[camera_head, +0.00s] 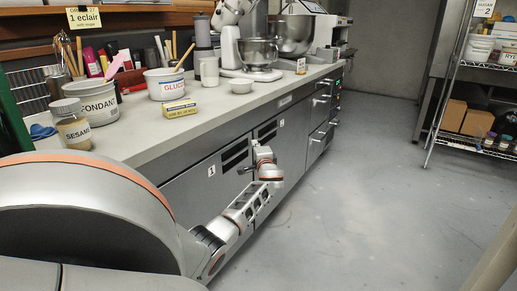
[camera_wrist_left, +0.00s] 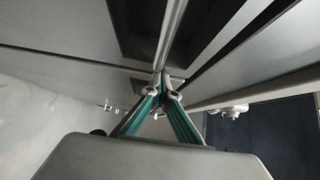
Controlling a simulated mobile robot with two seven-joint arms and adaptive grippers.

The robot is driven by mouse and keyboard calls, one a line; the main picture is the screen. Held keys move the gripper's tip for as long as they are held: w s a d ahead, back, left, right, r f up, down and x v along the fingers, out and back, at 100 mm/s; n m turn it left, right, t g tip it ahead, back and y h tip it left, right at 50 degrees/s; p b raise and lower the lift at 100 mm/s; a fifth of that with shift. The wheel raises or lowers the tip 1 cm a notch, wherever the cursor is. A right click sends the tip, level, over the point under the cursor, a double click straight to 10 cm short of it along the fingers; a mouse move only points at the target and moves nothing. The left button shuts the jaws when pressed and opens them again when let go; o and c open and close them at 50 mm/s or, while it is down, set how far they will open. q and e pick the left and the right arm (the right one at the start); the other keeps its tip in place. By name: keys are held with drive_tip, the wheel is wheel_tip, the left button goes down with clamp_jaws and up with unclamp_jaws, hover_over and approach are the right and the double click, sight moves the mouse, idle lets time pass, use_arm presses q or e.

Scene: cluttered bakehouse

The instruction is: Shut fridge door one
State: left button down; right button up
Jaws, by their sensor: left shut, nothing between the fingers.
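Fridge door one (camera_head: 196,187) is the grey front panel with the "1" label, under the left part of the counter. From here it looks near flush with the counter front; I cannot tell whether it is slightly ajar. My left gripper (camera_head: 243,170) is by the door's right side, below a dark vent. In the left wrist view its green-padded fingers (camera_wrist_left: 165,92) are shut and empty. Their tips are close to a long metal bar (camera_wrist_left: 173,35) in front of a dark recess; contact is unclear. My right gripper is not in view.
Fridge door two (camera_head: 290,140) is further along, with drawers beyond. The worktop (camera_head: 215,125) carries tubs, a sesame jar (camera_head: 72,125) and mixers. A wire shelf (camera_head: 465,65) stands at the right. The floor (camera_head: 350,190) between is clear.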

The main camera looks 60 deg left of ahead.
use_arm(q)
drive_tip(key=v, duration=1.2)
